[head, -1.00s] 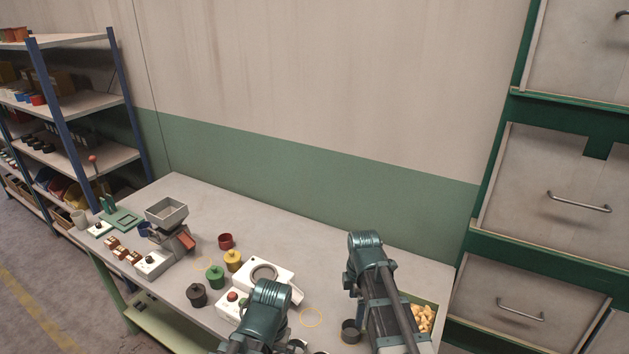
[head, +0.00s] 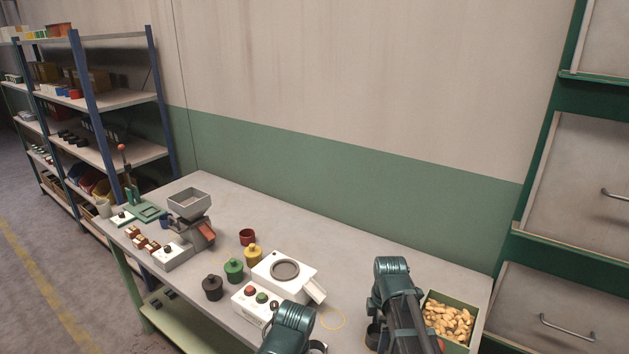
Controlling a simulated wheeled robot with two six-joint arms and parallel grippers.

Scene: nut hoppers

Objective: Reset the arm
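My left arm (head: 292,325) shows at the bottom centre in the head view, in front of the white machine with a round opening (head: 285,270). My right arm (head: 395,290) stands over the right part of the table, beside the box of nuts (head: 477,328). Only upper arm links show. Both grippers are hidden or below the picture's edge, so their state does not show.
The grey table (head: 340,250) holds a hopper machine (head: 188,203), a button box (head: 255,305), and black (head: 213,289), green (head: 234,270) and yellow (head: 253,254) lidded pots. A red cup (head: 247,237) stands behind them. Green-framed drawers (head: 570,170) stand at the right, shelves (head: 120,98) at the left.

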